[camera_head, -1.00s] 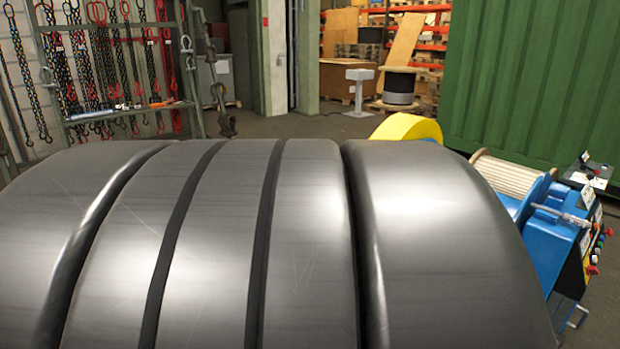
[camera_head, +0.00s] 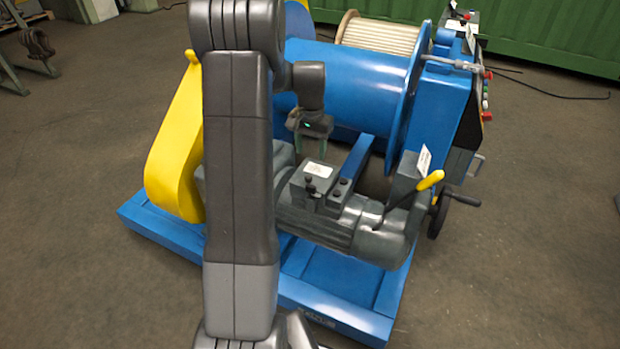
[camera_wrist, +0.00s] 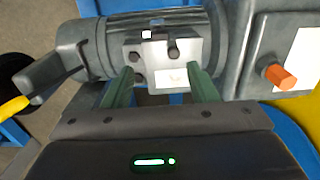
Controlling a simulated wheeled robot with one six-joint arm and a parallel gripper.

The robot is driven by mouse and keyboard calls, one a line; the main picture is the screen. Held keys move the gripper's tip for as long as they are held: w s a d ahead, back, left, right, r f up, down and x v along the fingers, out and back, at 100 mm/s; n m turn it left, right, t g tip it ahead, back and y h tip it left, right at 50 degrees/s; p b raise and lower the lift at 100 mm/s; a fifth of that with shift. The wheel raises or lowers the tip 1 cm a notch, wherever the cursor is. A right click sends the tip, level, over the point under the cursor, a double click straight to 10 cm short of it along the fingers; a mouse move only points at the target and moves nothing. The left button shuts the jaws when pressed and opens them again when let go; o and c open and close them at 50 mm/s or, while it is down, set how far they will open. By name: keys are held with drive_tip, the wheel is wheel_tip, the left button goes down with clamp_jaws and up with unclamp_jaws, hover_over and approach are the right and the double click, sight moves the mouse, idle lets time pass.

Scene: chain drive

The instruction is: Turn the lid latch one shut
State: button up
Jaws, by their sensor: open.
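A grey motor (camera_head: 325,225) carries a small box with a white-labelled lid (camera_head: 319,170), also seen in the wrist view (camera_wrist: 165,60). Small dark knobs, which look like the lid latches, sit on the box: one (camera_wrist: 175,49) near the middle and two at its left side, upper (camera_wrist: 134,57) and lower (camera_wrist: 140,77). I cannot tell which is latch one. My gripper (camera_head: 312,148) is open and empty, pointing down above and behind the box. In the wrist view its green fingers (camera_wrist: 161,73) straddle the box's label, apart from the knobs as far as I can see.
A blue drum (camera_head: 345,85) stands behind the motor, and a yellow guard (camera_head: 175,140) at left. A yellow-handled lever (camera_head: 428,181) and a handwheel (camera_head: 438,215) are at right. An orange knob (camera_wrist: 281,77) is right in the wrist view. The floor around the blue frame is open.

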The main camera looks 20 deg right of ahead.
sight(311, 186)
wheel_tip(311, 186, down, 14)
drive_tip(key=shift+r+b, duration=0.1)
drive_tip(key=shift+b, duration=0.85)
drive_tip(key=c, duration=1)
